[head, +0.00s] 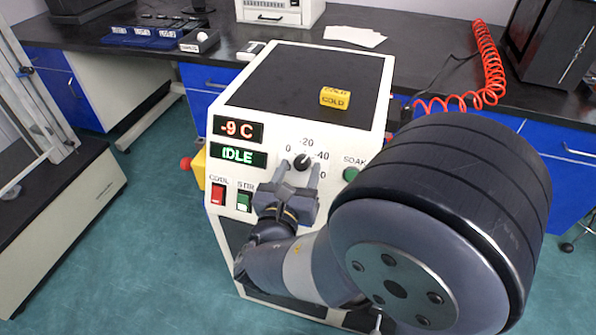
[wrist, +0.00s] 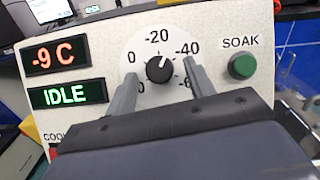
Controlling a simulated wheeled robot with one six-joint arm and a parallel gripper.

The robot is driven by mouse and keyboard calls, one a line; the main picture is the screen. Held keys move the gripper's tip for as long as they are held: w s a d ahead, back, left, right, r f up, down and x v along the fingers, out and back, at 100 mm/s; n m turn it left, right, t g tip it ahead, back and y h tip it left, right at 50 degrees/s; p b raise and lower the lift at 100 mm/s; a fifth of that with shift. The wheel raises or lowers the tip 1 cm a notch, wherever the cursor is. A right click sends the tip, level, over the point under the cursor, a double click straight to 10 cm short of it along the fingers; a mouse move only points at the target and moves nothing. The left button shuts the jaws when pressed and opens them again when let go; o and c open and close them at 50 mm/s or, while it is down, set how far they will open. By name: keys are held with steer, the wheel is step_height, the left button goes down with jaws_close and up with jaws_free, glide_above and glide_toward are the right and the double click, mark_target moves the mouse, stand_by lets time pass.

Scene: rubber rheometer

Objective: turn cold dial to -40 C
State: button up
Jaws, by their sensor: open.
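The cold dial (head: 303,160) is a small black knob on the white front panel of the machine, ringed by marks 0, -20, -40 and -60. In the wrist view the dial (wrist: 160,68) has a white pointer tilted up and right, between -20 and -40. My gripper (head: 299,168) is open, with one finger on each side of the dial. In the wrist view my gripper (wrist: 160,76) straddles the knob with a gap at both sides. Whether the tips reach the panel I cannot tell. The -60 mark is partly hidden by my right finger.
The temperature display (head: 238,129) reads -9 C and the status display (head: 238,155) reads IDLE. A green SOAK button (wrist: 242,67) sits right of the dial. Red COOL (head: 217,195) and green STIR (head: 244,201) switches lie lower left. A yellow COLD block (head: 335,98) rests on top.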

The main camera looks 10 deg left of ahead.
steer(key=shift+c, duration=0.5)
steer(key=c, duration=0.9)
steer(key=shift+o, duration=0.2)
steer(key=shift+m, duration=0.3)
steer(key=shift+a+m+h+b, duration=0.2)
steer(key=shift+m+h+b, duration=0.7)
steer(key=shift+m, duration=0.6)
steer(key=shift+a+m+g+h+b, duration=0.1)
steer(key=shift+m+g+h+b, duration=0.15)
steer(key=shift+m+h, duration=0.5)
steer(key=shift+a+m+g+h+b, duration=0.1)
steer(key=shift+m+g+h+b, duration=0.15)
steer(key=shift+m, duration=0.9)
steer(key=shift+r, duration=0.1)
